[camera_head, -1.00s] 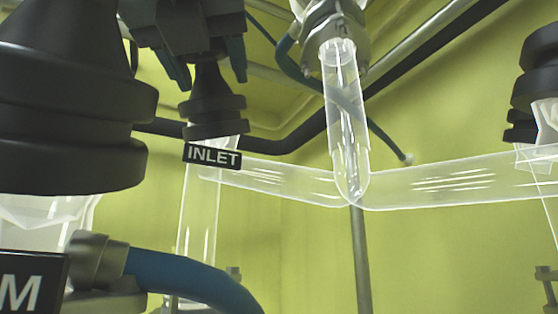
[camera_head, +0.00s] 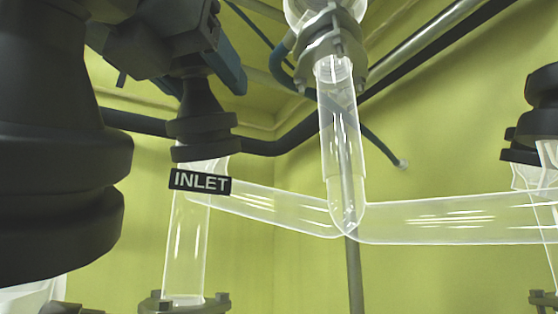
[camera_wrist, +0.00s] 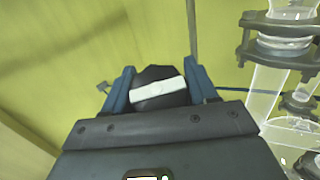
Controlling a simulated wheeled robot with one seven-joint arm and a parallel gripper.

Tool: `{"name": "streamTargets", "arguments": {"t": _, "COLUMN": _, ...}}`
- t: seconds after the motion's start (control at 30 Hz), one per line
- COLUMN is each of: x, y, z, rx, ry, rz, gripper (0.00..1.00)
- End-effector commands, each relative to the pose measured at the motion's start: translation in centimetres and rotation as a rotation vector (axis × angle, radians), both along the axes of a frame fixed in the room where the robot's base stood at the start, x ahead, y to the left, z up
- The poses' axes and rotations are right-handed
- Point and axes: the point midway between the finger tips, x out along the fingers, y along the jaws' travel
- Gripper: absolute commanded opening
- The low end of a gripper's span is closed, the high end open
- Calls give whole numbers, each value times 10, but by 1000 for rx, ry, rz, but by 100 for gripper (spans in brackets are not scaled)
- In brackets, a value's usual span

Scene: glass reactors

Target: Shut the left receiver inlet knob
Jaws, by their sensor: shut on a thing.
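The left receiver inlet knob (camera_head: 203,118) is black with a flared, ridged lower part. It sits on top of a clear glass tube, above a black INLET label (camera_head: 200,181). My gripper (camera_head: 185,75) comes from the upper left and is shut on the knob's top. In the wrist view, the knob top (camera_wrist: 158,91) is dark with a white bar across it, slightly tilted. It sits between the two blue fingers of my gripper (camera_wrist: 160,82). The grip hides the knob's upper part in the head view.
A large black ridged fitting (camera_head: 55,150) fills the near left. A glass pipe (camera_head: 450,221) runs right from a vertical glass tube (camera_head: 340,130) to another black knob (camera_head: 535,115). A dark pipe (camera_head: 270,145) passes behind, before a yellow-green wall.

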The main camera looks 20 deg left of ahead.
Motion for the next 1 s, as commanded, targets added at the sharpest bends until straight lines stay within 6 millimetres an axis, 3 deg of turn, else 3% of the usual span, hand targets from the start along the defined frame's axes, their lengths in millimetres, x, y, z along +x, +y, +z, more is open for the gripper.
{"name": "streamTargets", "arguments": {"t": 0.53, "x": 0, "y": -1, "z": 0, "rx": 36, "ry": 0, "rz": -56, "gripper": 27}}
{"name": "streamTargets", "arguments": {"t": 0.57, "x": 0, "y": -1, "z": 0, "rx": 36, "ry": 0, "rz": -56, "gripper": 59}}
{"name": "streamTargets", "arguments": {"t": 0.6, "x": 0, "y": -1, "z": 0, "rx": 36, "ry": 0, "rz": -56, "gripper": 63}}
{"name": "streamTargets", "arguments": {"t": 0.77, "x": 0, "y": -1, "z": 0, "rx": 36, "ry": 1, "rz": -56, "gripper": 78}}
{"name": "streamTargets", "arguments": {"t": 1.0, "x": 0, "y": -1, "z": 0, "rx": 36, "ry": 1, "rz": -55, "gripper": 78}}
